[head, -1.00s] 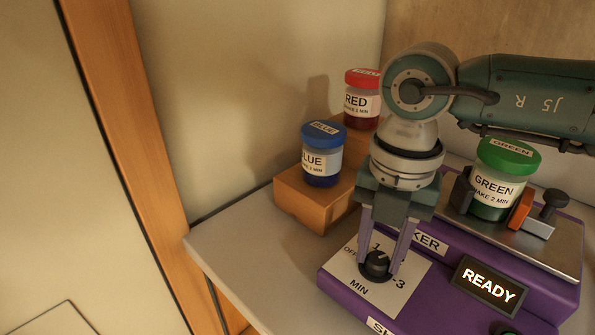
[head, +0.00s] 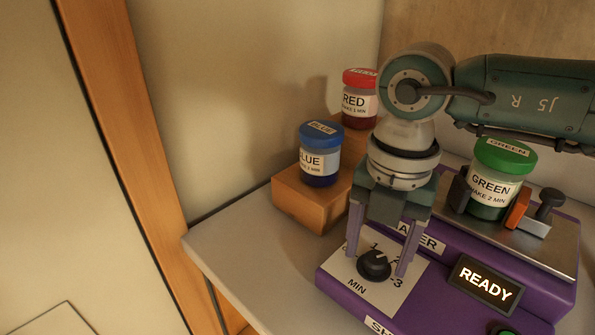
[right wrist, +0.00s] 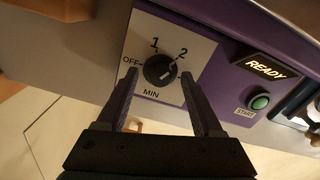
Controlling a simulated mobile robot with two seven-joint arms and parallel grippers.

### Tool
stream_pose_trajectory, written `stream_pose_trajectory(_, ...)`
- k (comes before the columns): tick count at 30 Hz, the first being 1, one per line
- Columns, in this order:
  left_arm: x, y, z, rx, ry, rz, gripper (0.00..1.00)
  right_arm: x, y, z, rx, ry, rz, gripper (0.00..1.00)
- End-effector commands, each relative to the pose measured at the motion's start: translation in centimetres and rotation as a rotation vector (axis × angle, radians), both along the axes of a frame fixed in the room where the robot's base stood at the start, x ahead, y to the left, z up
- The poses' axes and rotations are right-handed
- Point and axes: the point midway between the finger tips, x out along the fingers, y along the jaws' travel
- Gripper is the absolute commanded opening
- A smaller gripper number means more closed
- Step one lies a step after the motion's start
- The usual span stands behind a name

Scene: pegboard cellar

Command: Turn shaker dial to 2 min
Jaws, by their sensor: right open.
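The shaker (head: 340,289) is a purple box with a white dial plate (head: 408,296) marked OFF, 1, 2, 3 and MIN. Its black round dial (head: 374,265) also shows in the right wrist view (right wrist: 158,70), where its white pointer mark faces up and right, toward the 2. My right gripper (head: 378,266) is open, pointing down, with one finger on each side of the dial and visible gaps to it. In the right wrist view its fingers (right wrist: 160,80) frame the dial, and one hides the 3. My left gripper is not in view.
A green-lidded jar (head: 498,180) sits in the clamp on the shaker's metal plate. A blue-lidded jar (head: 320,157) and a red-lidded jar (head: 359,104) stand on wooden blocks behind. The display (head: 484,284) reads READY; a green START button (right wrist: 260,102) is near it.

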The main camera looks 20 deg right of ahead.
Motion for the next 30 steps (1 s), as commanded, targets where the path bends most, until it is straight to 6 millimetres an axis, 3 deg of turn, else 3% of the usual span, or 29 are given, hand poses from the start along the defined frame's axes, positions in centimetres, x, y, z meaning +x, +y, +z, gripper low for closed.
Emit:
stream_pose_trajectory(8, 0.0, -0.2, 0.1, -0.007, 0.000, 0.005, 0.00, 0.1, -0.1, 1.0, 0.000, -0.003, -0.001, 0.68)
stream_pose_trajectory(21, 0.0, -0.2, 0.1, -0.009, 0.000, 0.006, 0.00, 0.1, 0.0, 8.9, 0.000, -0.004, 0.000, 0.68)
stream_pose_trajectory(30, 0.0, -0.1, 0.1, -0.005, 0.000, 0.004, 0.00, 0.0, 0.0, 10.0, -0.001, 0.001, 0.000, 0.68)
